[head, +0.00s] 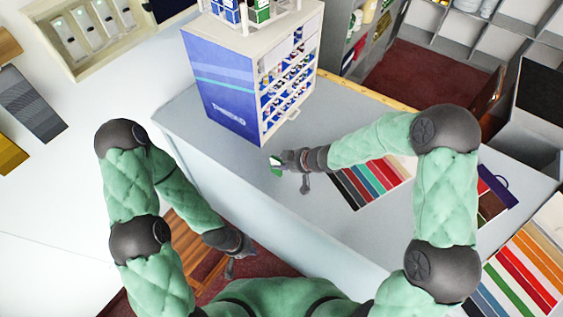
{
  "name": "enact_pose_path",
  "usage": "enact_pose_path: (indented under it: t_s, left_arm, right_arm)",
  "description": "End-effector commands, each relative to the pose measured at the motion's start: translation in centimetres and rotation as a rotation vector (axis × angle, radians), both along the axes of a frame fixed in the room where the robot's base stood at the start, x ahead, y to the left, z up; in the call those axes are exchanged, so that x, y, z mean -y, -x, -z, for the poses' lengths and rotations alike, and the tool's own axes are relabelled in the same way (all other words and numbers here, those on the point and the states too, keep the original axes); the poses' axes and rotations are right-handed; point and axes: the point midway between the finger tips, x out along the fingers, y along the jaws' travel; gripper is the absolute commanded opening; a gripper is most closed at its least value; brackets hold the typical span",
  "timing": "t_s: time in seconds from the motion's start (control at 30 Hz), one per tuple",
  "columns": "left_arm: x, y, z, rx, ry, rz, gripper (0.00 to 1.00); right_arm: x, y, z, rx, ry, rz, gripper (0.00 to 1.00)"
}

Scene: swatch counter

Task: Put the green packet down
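The green packet (276,168) is small, green with a white part, and shows at the left end of my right gripper (291,173). It is over the grey counter (240,165), just in front of the blue and white display cabinet. One dark finger of this gripper points down, to the right of the packet. The other finger is hard to make out, so I cannot tell whether the packet is gripped or whether it touches the counter. My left gripper (236,264) hangs low beyond the counter's front edge, with no object visible in it; its fingers are too small to read.
The display cabinet (222,85) stands at the counter's back, with packets in a rack on top. A striped colour card (372,182) lies right of my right gripper. Another swatch chart (520,275) is at the lower right. The counter left of the packet is clear.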

Motion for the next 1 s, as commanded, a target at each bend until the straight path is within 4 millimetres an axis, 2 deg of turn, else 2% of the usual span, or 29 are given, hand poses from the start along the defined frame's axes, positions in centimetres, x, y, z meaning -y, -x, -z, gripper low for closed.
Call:
enact_pose_path:
  t_s: [0.03,0.07,0.1,0.47,0.63,1.0]
  left_arm:
    - [0.0,0.0,0.0,0.000,0.000,0.000,0.00]
    - [0.0,0.0,0.0,0.000,0.000,0.000,0.00]
    - [0.0,0.0,0.0,0.000,0.000,0.000,0.00]
    - [0.0,0.0,-0.2,0.000,0.000,0.000,0.00]
    - [0.0,0.0,-1.0,0.000,0.000,0.000,0.00]
    - [0.0,0.0,-4.0,0.000,0.000,0.000,0.00]
  right_arm:
    - [0.0,0.0,0.0,0.000,0.000,0.000,0.39]
    - [0.0,0.0,0.0,0.000,0.000,0.000,0.47]
    - [0.0,0.0,0.0,0.000,0.000,0.000,0.48]
    - [0.0,0.0,-0.4,0.000,0.000,0.000,0.48]
    - [1.1,0.7,-1.9,0.001,0.001,0.001,0.48]
    - [5.3,3.7,-7.1,0.001,0.000,0.002,0.48]
